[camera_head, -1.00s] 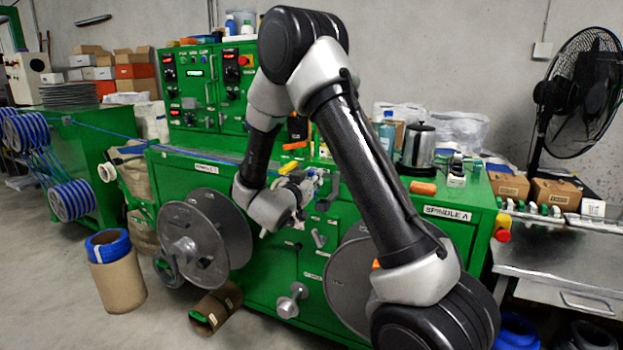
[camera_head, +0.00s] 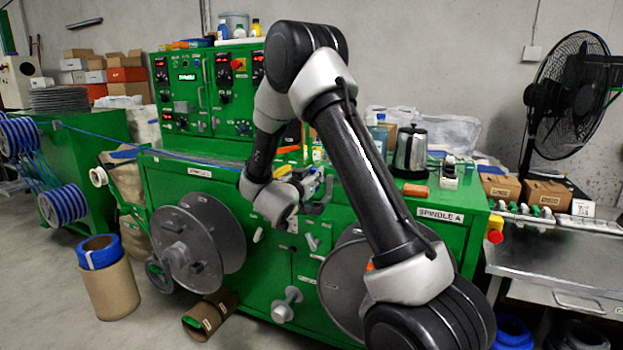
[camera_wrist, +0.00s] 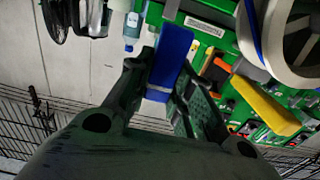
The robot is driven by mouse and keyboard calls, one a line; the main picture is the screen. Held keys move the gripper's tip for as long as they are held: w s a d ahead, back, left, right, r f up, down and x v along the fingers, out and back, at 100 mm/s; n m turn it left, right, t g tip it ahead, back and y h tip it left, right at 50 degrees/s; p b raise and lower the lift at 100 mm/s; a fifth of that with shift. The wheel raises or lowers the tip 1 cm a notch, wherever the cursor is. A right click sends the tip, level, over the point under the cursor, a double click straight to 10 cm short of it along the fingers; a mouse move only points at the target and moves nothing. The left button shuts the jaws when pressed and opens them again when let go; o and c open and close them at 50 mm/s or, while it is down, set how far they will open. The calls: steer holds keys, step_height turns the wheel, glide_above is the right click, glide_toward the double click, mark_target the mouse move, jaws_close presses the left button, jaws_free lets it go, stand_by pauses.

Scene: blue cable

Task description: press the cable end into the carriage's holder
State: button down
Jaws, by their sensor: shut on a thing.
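My gripper (camera_wrist: 165,105) is shut on a thick blue piece with a pale end band, which looks like the cable end (camera_wrist: 172,55). The blue piece stands out between the two fingers in the wrist view. In the head view my gripper (camera_head: 318,190) is at the front top edge of the green machine, partly hidden by my own arm, and its grip is too small to read. The blue cable (camera_head: 135,141) runs from the left across to the machine top. I cannot make out the carriage or its holder for certain.
A grey reel (camera_head: 195,238) is on the machine's front left, and another (camera_head: 342,285) is behind my arm. An orange-yellow piece (camera_wrist: 265,105) and a pale reel (camera_wrist: 285,40) show in the wrist view. A kettle (camera_head: 410,150) stands on the machine top. A cardboard drum (camera_head: 110,290) stands on the floor.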

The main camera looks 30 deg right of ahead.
steer(key=shift+w+d, duration=0.35)
steer(key=shift+d, duration=0.15)
steer(key=shift+f, duration=1.95)
steer(key=shift+f, duration=2.2)
stand_by(0.3)
steer(key=c, duration=1.2)
jaws_free()
steer(key=shift+a, duration=0.1)
steer(key=shift+v, duration=3.95)
